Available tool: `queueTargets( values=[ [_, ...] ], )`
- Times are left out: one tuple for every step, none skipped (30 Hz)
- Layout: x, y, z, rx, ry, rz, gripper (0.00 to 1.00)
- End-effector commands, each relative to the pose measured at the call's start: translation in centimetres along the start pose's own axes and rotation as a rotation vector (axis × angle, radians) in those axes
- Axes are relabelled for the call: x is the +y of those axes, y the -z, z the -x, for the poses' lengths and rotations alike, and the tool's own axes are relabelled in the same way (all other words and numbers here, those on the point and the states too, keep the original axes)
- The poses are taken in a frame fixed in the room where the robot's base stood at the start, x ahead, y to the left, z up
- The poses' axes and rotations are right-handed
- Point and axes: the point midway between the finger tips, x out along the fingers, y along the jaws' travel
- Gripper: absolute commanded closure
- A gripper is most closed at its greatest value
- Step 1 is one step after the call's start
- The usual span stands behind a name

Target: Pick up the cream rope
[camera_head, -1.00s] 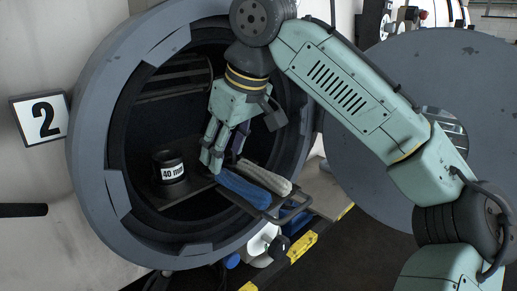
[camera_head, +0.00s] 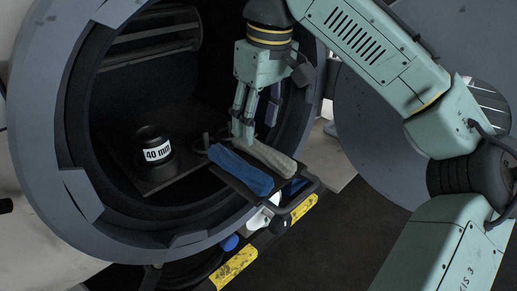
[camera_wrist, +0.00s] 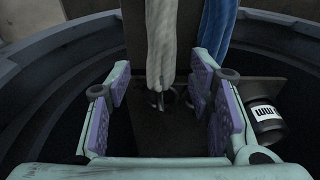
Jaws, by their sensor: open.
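The cream rope (camera_head: 271,160) lies beside a blue rope (camera_head: 238,171) on a dark tray at the mouth of the round vessel. My gripper (camera_head: 250,125) is open and points down over the inner end of the cream rope. In the wrist view my gripper (camera_wrist: 161,85) has its purple-padded fingers apart, with the cream rope (camera_wrist: 161,35) running in between them from the top. A gap shows on each side of the rope; the blue rope (camera_wrist: 215,28) is outside, close to the right finger. I cannot tell how far the fingertips are above the tray.
A black cylinder marked 40 mm (camera_head: 153,148) stands on the shelf inside the vessel, and shows right of my fingers in the wrist view (camera_wrist: 266,115). The thick grey vessel rim (camera_head: 50,150) surrounds the opening. A yellow-marked rail (camera_head: 236,266) runs below.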

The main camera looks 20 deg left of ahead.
Motion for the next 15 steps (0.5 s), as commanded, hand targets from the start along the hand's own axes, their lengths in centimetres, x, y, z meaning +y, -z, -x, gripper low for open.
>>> queueTargets(
  values=[
    [-0.1, 0.1, -0.5, -0.001, 0.003, 0.002, 0.52],
    [-0.1, 0.1, -0.8, -0.001, 0.004, 0.002, 0.52],
    [-0.2, 0.1, -1.4, 0.0, 0.005, 0.004, 0.52],
    [-0.2, 0.2, -1.8, 0.0, 0.005, 0.004, 0.52],
    [-0.2, 0.2, -2.2, 0.0, 0.006, 0.004, 0.52],
    [-0.2, 0.3, -2.8, 0.0, 0.004, 0.004, 0.52],
    [-0.2, 0.3, -3.2, 0.0, 0.005, 0.003, 0.52],
    [-0.2, 0.2, -3.7, 0.0, 0.005, 0.003, 0.52],
    [-0.2, 0.2, -4.1, 0.0, 0.004, 0.003, 0.52],
    [-0.2, 0.3, -4.4, 0.0, 0.003, 0.002, 0.52],
    [-0.2, 0.3, -4.6, 0.0, 0.003, 0.002, 0.52],
    [-0.2, 0.3, -4.8, 0.0, 0.002, 0.002, 0.52],
    [-0.2, 0.3, -4.9, 0.001, 0.002, 0.002, 0.52],
    [-0.2, 0.3, -4.9, 0.001, 0.002, 0.001, 0.52],
    [-0.2, 0.3, -5.0, 0.001, 0.001, 0.001, 0.52]
  ],
)
